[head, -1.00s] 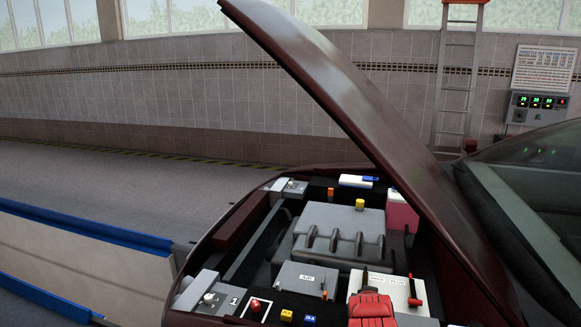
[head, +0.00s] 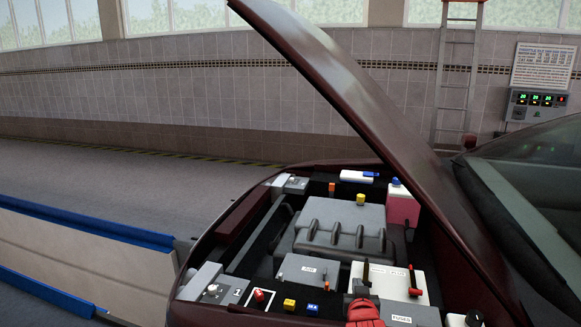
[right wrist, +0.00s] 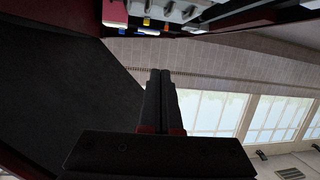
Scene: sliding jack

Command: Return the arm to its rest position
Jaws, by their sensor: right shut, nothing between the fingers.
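My right gripper (head: 361,286) shows at the bottom of the head view, its dark fingers over the front right part of the engine bay and its red body at the bottom edge. In the right wrist view the two fingers (right wrist: 161,75) lie together with nothing between them. The gripper appears to be apart from the parts around it, though its height above them is hard to tell. My left gripper is in neither view.
A dark red car hood (head: 350,85) stands raised over the bay. Below it are a grey engine cover (head: 340,228), a white box (head: 390,277) with a red-and-black lever and a box marked FUSES (head: 408,315). A blue-edged barrier (head: 85,230) stands left; floor beyond is clear.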

